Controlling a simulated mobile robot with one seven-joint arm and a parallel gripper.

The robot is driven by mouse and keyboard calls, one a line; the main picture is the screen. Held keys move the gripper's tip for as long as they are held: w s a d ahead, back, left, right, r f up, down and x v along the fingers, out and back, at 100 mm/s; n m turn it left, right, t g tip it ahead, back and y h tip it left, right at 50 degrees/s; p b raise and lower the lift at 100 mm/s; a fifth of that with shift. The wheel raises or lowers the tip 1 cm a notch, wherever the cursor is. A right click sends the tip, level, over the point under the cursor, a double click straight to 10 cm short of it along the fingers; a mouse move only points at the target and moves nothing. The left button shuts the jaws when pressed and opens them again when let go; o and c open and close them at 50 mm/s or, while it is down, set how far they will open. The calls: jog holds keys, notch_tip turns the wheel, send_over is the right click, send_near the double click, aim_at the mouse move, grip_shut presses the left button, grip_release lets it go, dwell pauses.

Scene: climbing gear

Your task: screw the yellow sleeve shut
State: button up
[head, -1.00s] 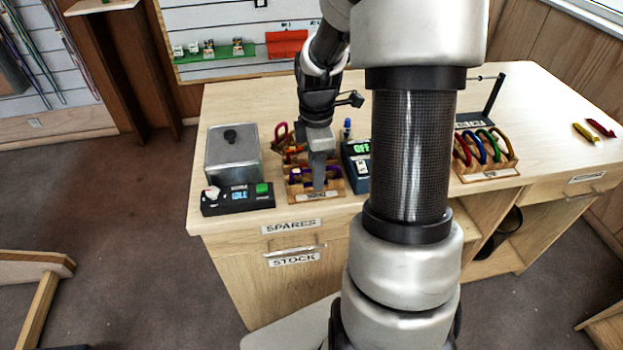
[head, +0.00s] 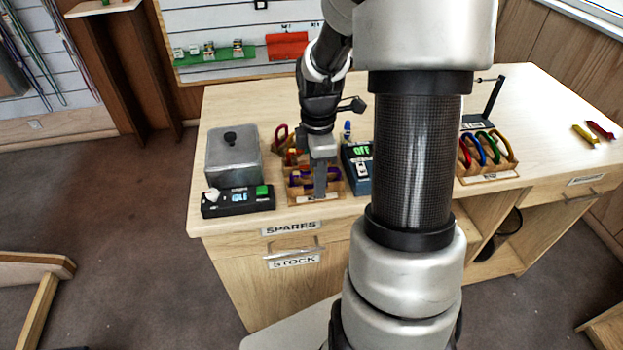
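My gripper (head: 320,181) points straight down at the front wooden rack (head: 312,199) on the counter. Its fingers are seen edge-on, so I cannot tell whether they are open or shut, or touching anything. Purple carabiners (head: 333,174) stand in this rack, beside and partly behind the fingers. A small yellow-orange patch (head: 295,174) shows on the left of the rack; it is too small to identify as the yellow sleeve.
A grey metal box (head: 232,157) and a black control unit (head: 238,201) stand left of the rack. A dark device with a green display (head: 357,160) stands close on its right. Another rack (head: 488,172) holds red, blue and green carabiners. My arm hides the counter's middle.

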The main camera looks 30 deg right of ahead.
jog(key=shift+r, duration=0.15)
jog(key=shift+r+p, duration=1.2)
jog(key=shift+r, duration=0.05)
jog(key=shift+w, duration=0.1)
jog(key=shift+w+d, duration=0.15)
jog(key=shift+w, duration=0.45)
jog(key=shift+d+f+b, duration=0.15)
jog(key=shift+f+b, duration=0.55)
jog(key=shift+f, duration=0.75)
jog(key=shift+s+a, duration=0.2)
jog(key=shift+s, duration=0.55)
